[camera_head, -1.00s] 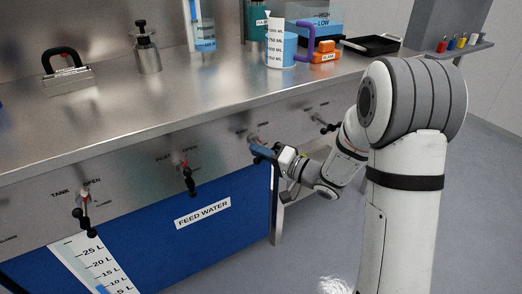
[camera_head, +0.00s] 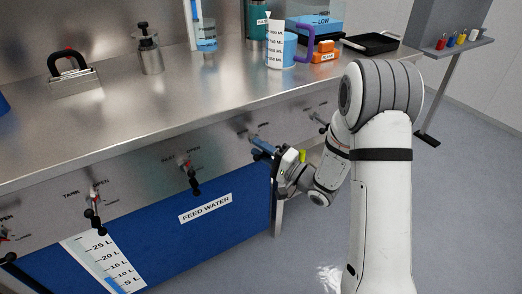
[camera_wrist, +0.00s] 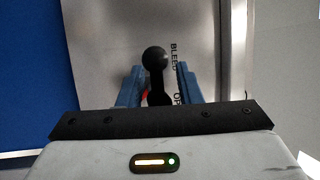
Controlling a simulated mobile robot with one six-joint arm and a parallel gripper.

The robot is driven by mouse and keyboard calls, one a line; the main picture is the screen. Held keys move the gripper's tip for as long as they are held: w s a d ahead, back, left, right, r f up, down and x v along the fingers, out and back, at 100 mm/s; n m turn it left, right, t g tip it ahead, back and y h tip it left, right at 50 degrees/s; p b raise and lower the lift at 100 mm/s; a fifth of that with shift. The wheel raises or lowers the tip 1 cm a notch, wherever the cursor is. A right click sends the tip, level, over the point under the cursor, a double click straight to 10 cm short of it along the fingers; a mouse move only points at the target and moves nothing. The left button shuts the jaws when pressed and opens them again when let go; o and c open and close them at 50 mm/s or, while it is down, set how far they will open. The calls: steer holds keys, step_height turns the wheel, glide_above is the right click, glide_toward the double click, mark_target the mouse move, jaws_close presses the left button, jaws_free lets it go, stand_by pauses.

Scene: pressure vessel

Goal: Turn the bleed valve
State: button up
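The bleed valve lever, a black rod with a ball knob (camera_wrist: 155,58), shows in the wrist view in front of the steel panel, beside the printed word BLEED. My gripper (camera_wrist: 157,88) has its two blue fingers on either side of the lever, with a gap visible on each side. A bit of red shows at the lever's base, mostly hidden by the gripper. In the head view my gripper (camera_head: 262,147) is at the front panel, right of the inlet valve, and covers most of the bleed valve.
The inlet valve (camera_head: 187,173) and tank valve (camera_head: 95,209) hang on the panel (camera_head: 135,191) to the left. Another valve (camera_head: 319,120) is on the right. The steel counter (camera_head: 190,95) overhangs above. Open floor (camera_head: 458,190) lies to the right.

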steer(key=shift+f, duration=0.1)
steer(key=p+v, duration=0.1)
steer(key=v, duration=0.6)
steer(key=shift+s+d, duration=0.3)
steer(key=shift+d, duration=0.05)
